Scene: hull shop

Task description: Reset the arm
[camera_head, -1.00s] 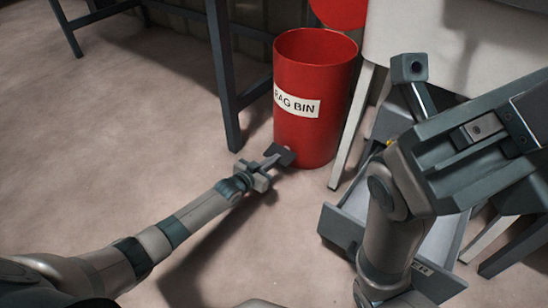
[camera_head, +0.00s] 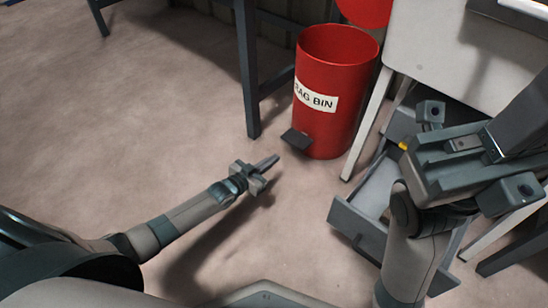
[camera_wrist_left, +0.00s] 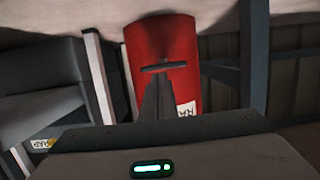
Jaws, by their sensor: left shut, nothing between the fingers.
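My left gripper (camera_head: 268,162) is low over the floor in the middle of the head view. Its fingers are shut together and empty, pointing up and right, just short of the red rag bin (camera_head: 335,85). In the left wrist view the fingers (camera_wrist_left: 160,98) point at the same bin (camera_wrist_left: 182,40). My right arm stands at the right of the head view, its gripper end (camera_head: 470,150) raised over an open drawer (camera_head: 362,230). The view does not show clearly how its fingers stand.
The bin's dark pedal (camera_head: 296,138) sticks out at its foot, and its red lid (camera_head: 372,10) is up. A blue-grey table leg (camera_head: 247,70) stands left of it, a white table (camera_head: 440,60) right. A yellow thing (camera_head: 403,146) shows by the drawer. The floor at left is clear.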

